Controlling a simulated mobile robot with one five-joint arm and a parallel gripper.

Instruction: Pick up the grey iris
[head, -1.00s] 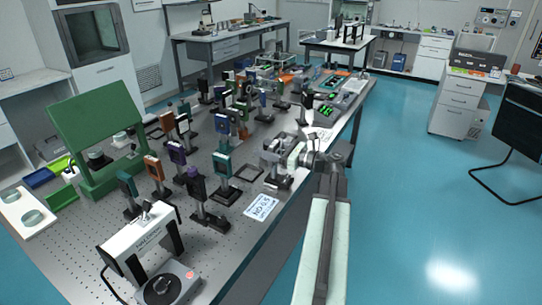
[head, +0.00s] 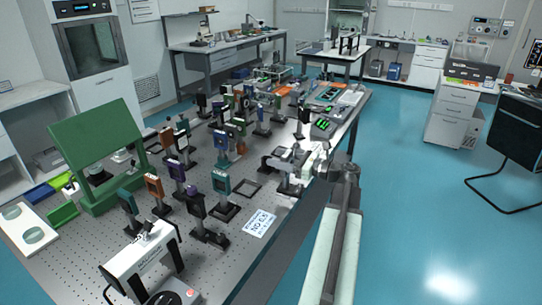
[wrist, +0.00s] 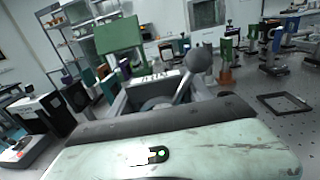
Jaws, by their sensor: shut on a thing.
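My gripper (head: 298,160) is over the right edge of the near table in the head view. It is shut on the grey iris (head: 289,186), whose dark base and post show below the jaws. The jaws hide much of the iris's upper part. In the wrist view, a grey rounded part on a slanted stem (wrist: 200,62) rises at the jaws, and my pale gripper body fills the lower part.
A flat black frame (head: 245,188) and an ND 0.5 sheet (head: 259,222) lie left of the gripper. Several post-mounted optics crowd the table, including a teal one (head: 221,183). A green panel stand (head: 97,145) is at left.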

